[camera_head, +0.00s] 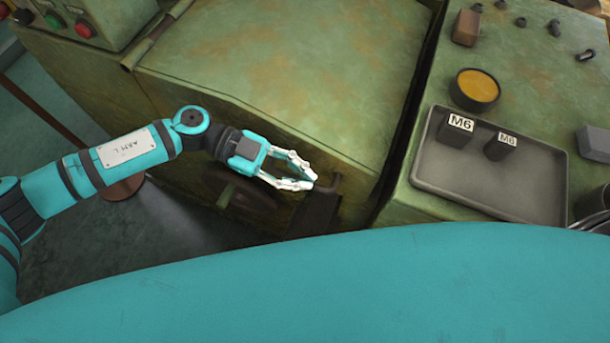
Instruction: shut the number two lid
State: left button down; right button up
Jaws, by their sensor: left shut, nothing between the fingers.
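A large worn green lid or cover (285,65) with rusty patches fills the upper middle of the head view. It lies over the green machine body (250,140); I cannot tell if it is fully seated, and no number shows on it. My left gripper (312,183) is shut and empty, in front of the machine's near face below the lid's front edge. Its tips are close to a dark bracket or handle (322,200); I cannot tell if they touch. My right gripper is not in view.
A grey tray (440,180) with two dark M6-labelled blocks (457,130) sits on the green top at right, beside a round tin with yellow contents (476,88). A control box with buttons (85,29) is at upper left. My teal body covers the bottom.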

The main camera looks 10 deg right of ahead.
pick_arm(q)
jog(key=r+b+v, duration=0.1)
jog(key=b+v, duration=0.1)
jog(key=v, duration=0.8)
jog(key=shift+s+r, duration=0.25)
jog(key=shift+r, duration=0.15)
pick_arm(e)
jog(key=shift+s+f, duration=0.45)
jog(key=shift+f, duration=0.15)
pick_arm(q)
jog(key=shift+a, duration=0.1)
